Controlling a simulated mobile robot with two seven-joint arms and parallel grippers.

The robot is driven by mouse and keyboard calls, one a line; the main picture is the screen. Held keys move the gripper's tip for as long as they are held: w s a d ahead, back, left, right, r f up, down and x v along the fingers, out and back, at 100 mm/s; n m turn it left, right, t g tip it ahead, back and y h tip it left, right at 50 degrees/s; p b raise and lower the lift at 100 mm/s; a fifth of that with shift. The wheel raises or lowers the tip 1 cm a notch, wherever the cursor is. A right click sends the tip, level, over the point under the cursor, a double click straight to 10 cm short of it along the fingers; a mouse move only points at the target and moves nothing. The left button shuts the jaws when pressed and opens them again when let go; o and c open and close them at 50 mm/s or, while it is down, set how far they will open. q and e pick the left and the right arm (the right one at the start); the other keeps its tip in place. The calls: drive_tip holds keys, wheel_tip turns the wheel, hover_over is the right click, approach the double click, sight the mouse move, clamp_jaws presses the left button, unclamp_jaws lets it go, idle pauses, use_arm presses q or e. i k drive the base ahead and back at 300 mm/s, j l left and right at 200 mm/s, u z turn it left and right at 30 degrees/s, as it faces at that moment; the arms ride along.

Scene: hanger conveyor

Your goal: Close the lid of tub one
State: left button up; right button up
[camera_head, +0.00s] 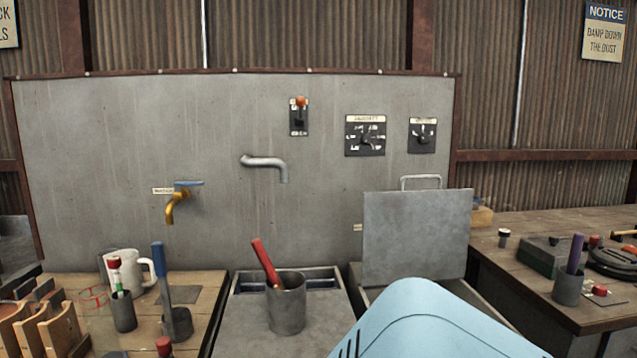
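A flat grey metal lid (416,240) with a wire handle on its top edge stands raised, close to upright, right of centre. It is at the back of a grey tub (362,292), of which only a left part and edges show. A pale blue rounded shape in the foreground hides most of that tub's front and inside. A second grey tub or basin (243,325) is left of it, with a grey cup (288,305) holding a red-handled tool on top. I cannot read which tub is numbered one. Neither of my grippers is in view.
The grey wall panel bears a steel spout (265,162), a brass tap (176,206), a red-knobbed switch (299,116) and two dials. A wooden bench (205,300) at left holds a mug and cups. A right bench (520,270) holds a green box and a purple-handled tool.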

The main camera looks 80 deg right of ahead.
sight(424, 234)
drive_tip(key=i+l, duration=0.6)
drive_tip(key=l, duration=0.2)
drive_tip(key=i+l+z, duration=0.1)
drive_tip(key=z, duration=0.25)
drive_tip(key=l+z, duration=0.1)
drive_tip(key=z, duration=3)
